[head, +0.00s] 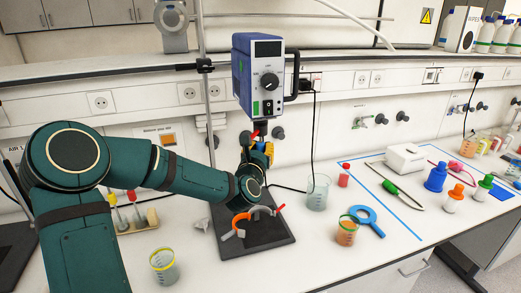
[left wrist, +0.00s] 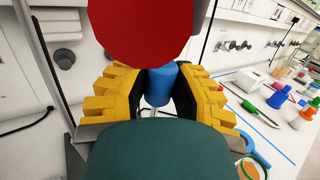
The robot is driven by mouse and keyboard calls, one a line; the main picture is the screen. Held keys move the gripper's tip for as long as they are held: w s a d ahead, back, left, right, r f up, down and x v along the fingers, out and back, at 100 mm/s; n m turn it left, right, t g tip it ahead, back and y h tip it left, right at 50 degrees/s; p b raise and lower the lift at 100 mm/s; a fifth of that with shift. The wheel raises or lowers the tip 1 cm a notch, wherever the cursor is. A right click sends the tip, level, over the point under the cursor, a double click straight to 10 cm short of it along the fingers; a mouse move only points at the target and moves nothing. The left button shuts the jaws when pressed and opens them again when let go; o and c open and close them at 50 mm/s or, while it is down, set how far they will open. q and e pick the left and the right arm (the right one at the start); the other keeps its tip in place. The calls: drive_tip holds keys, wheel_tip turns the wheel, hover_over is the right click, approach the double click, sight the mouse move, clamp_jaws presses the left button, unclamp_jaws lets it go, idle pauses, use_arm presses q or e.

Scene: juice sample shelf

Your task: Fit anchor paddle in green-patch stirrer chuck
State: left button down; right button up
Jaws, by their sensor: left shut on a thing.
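The stirrer (head: 262,75) is a blue-purple box with a dial, clamped to a metal rod, and has a green patch (head: 256,107) low on its front. Its dark chuck (head: 262,127) is underneath. My left gripper (head: 261,150) is just below the chuck, its yellow fingers shut on a blue cylindrical grip (left wrist: 162,87). A large red round part (left wrist: 138,28) is above that grip in the left wrist view. Whether the held piece touches the chuck cannot be told. Curved orange and grey pieces (head: 238,222) show over the black stand plate (head: 272,238); their link to the held piece is unclear.
A yellow-rimmed beaker (head: 163,266) stands front left, a clear beaker (head: 318,192) right of the stand. An orange-filled beaker (head: 346,231) and blue ring tool (head: 366,219) lie further right. A black cable (head: 314,130) hangs behind. Bench at front right is clear.

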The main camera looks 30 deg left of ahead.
use_arm(q)
drive_tip(key=shift+w+r, duration=0.1)
drive_tip(key=shift+r, duration=0.35)
drive_tip(key=c, duration=0.7)
unclamp_jaws()
drive_tip(key=shift+c, duration=0.2)
drive_tip(key=shift+f, duration=0.1)
